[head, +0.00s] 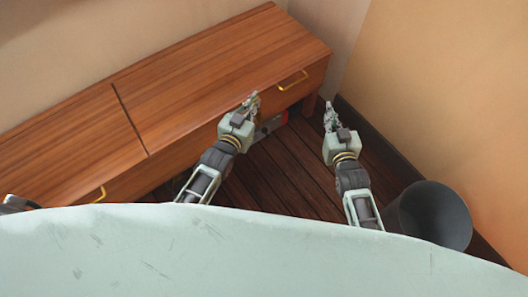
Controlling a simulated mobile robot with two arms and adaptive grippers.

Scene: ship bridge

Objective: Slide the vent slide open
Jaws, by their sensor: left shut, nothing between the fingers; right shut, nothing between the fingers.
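I cannot make out a vent slide in the head view. My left gripper (251,101) is shut and empty, close to the front edge of the wooden cabinet; I cannot tell whether it touches it. My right gripper (330,113) is shut and empty, over the dark floor to the right of the cabinet's end. A small grey and red object (272,124) shows low by the cabinet front, partly hidden behind my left gripper; I cannot tell what it is.
The long, low wooden cabinet (190,78) stands along the back wall, with brass handles (292,81) on its front. A dark round bin (432,213) stands at the right near the orange wall (450,100). Dark plank floor (285,178) lies open between my arms.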

